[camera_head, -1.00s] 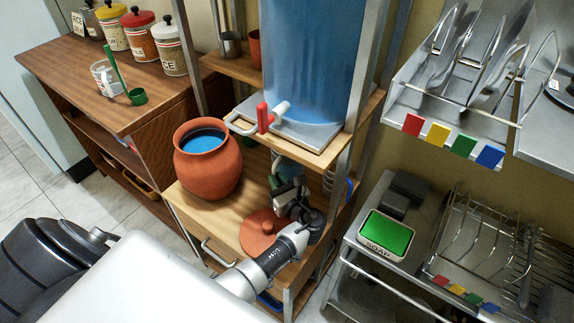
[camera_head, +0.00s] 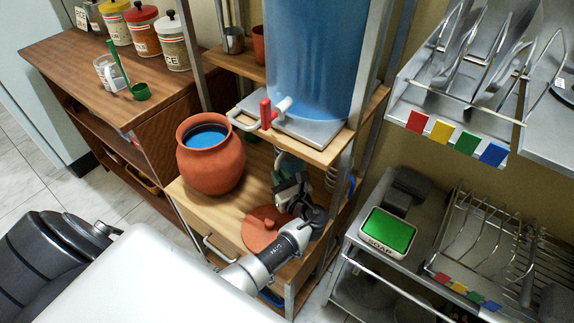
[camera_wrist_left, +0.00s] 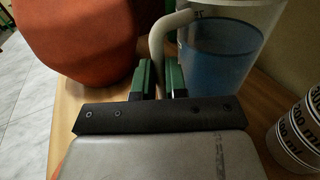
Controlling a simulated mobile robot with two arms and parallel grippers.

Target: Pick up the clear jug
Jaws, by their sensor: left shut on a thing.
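The clear jug (camera_wrist_left: 222,45) holds blue water and stands upright on the wooden shelf in the left wrist view. Its pale curved handle (camera_wrist_left: 166,36) faces my left gripper (camera_wrist_left: 160,80). The green-padded fingers are shut on the lower part of that handle. In the head view my left gripper (camera_head: 286,186) reaches in under the water dispenser and hides most of the jug (camera_head: 291,163). I cannot tell whether the jug's base touches the shelf. My right gripper is not in view.
A clay pot (camera_head: 209,160) with blue water stands close left of my left gripper. A round clay lid (camera_head: 264,229) lies on the shelf in front. The dispenser's red tap (camera_head: 266,113) is above. A metal post (camera_head: 343,185) bounds the shelf.

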